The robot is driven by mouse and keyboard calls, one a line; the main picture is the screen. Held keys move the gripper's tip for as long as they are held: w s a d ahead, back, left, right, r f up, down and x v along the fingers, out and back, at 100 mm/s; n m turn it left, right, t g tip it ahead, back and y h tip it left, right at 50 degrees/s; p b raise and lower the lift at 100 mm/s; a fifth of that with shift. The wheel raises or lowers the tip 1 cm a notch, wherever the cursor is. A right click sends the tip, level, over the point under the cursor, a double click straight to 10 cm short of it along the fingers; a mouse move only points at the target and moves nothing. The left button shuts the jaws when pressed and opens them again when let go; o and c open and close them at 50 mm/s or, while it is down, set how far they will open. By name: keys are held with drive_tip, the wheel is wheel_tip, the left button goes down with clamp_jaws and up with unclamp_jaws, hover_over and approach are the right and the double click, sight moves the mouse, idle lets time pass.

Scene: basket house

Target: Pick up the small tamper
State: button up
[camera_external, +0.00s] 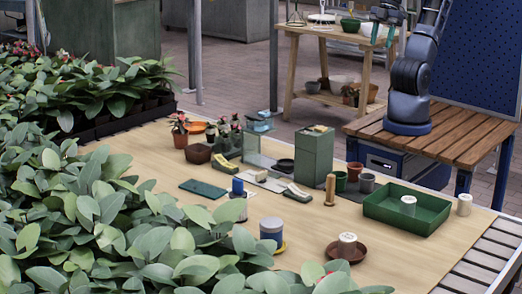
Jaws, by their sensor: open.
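An upright light wooden piece (330,190) stands on the table in front of the green box; it looks like the small tamper, though it is too small to be sure. Several short pale cylinders stand nearby: one on a brown saucer (347,245), one in the green tray (408,205), and one right of that tray (464,205). My gripper (383,36) is at the top of the view, raised well away from the table and beyond these things. It is open and appears empty.
A tall green box (315,157), small pots (354,171) and the green tray (376,208) crowd behind and right of the wooden piece. A blue-and-white jar (271,233) stands in front. Leafy plants (130,220) fill the left. Bare tabletop (300,215) lies in front of the wooden piece.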

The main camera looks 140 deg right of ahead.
drive_tip(key=shift+w, duration=0.1)
drive_tip(key=t, duration=0.1)
hover_over(328, 189)
drive_tip(key=s, duration=0.5)
wheel_tip(328, 189, down, 33)
drive_tip(key=shift+x, duration=4.9)
drive_tip(key=shift+w+a, duration=0.1)
clamp_jaws()
